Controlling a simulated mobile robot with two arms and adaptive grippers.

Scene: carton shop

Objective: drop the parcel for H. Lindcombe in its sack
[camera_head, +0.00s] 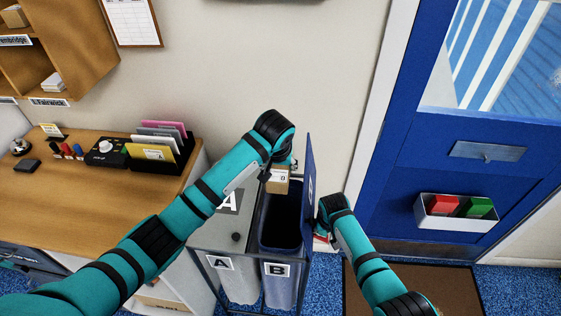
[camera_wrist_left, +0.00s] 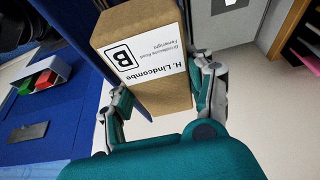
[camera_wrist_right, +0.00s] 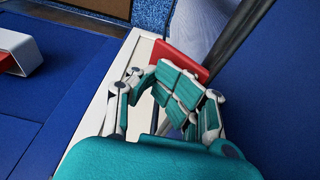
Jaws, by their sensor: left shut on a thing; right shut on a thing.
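The parcel for H. Lindcombe, a brown box (camera_wrist_left: 155,85) with a white label marked B, is held by my left gripper (camera_wrist_left: 165,100), which is shut on it. In the head view the parcel (camera_head: 278,182) is over the open mouth of the grey sack B (camera_head: 280,290). Its dark blue lid (camera_head: 308,180) stands upright on the right. My right gripper (camera_wrist_right: 172,95) is low beside the lid's right side, fingers closed around what appears to be a flat red piece (camera_wrist_right: 192,62). The fingers hide most of their contact with it.
Sack A (camera_head: 240,283) stands left of sack B under a closed grey lid (camera_head: 222,232). A wooden desk (camera_head: 85,180) with a file holder is further left. A blue door (camera_head: 430,155) with a tray of red and green blocks (camera_head: 453,225) is at right.

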